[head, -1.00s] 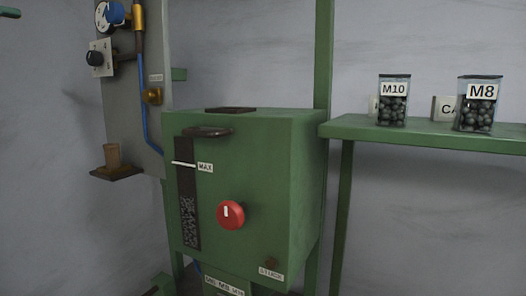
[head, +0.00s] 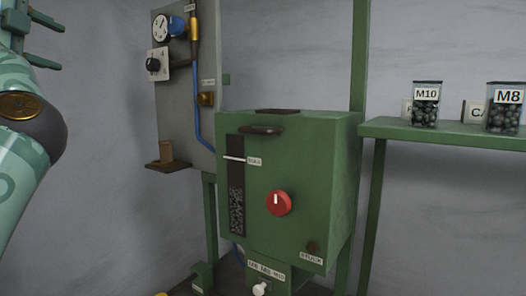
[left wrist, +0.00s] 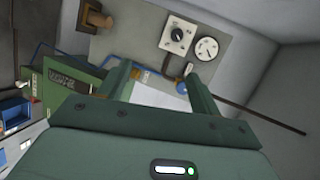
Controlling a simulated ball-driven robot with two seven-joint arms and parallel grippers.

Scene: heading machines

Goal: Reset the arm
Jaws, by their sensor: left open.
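My left arm (head: 22,150) stands at the left edge of the head view, in pale green with a dark joint and a brass disc. My left gripper (head: 52,42) is at the top left corner, raised, with its two fingers apart and nothing seen between them. In the left wrist view the gripper (left wrist: 160,72) shows its two green fingers spread. A pale flat surface shows between them; I cannot tell what it is. My right gripper is not in view.
A green machine (head: 315,190) with a red knob (head: 278,203) stands in the middle. A grey panel (head: 178,100) with a gauge (head: 161,27) is behind it. Jars marked M10 (head: 426,108) and M8 (head: 503,112) stand on a green shelf (head: 450,131). Bare wall lies between arm and panel.

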